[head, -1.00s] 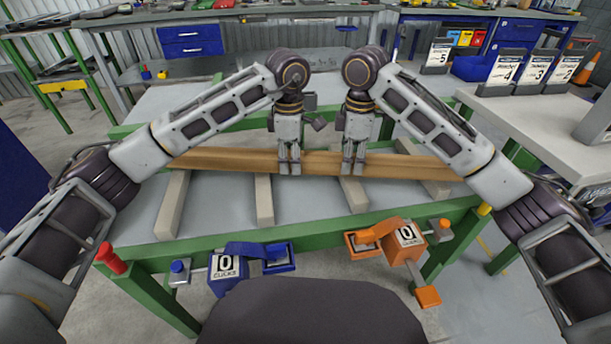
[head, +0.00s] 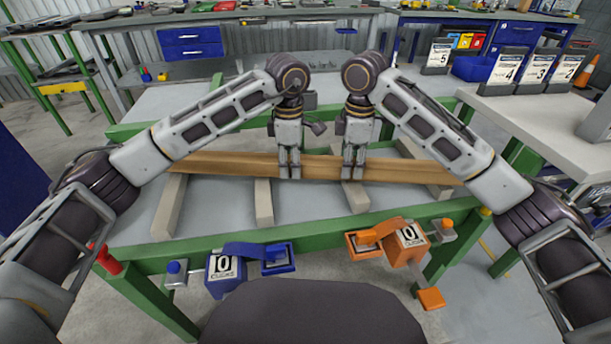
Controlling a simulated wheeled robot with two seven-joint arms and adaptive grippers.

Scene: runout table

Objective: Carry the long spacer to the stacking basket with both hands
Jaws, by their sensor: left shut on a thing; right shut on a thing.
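The long spacer is a long brown wooden bar (head: 230,164) lying crosswise over the green-framed table in the head view. My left gripper (head: 289,175) is shut on it, left of its middle. My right gripper (head: 352,176) is shut on it a short way to the right. Both grippers point down, close together, and hide small parts of the bar. The bar looks about level and slightly above the pale bearers; the exact gap is hard to tell. I cannot make out a stacking basket in this view.
Pale bearers (head: 264,203) run front to back on the table (head: 330,223). A blue click counter (head: 225,268) and an orange one (head: 409,237) sit at the front edge. A side table (head: 560,125) with numbered signs stands right; a workbench (head: 300,14) stands behind.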

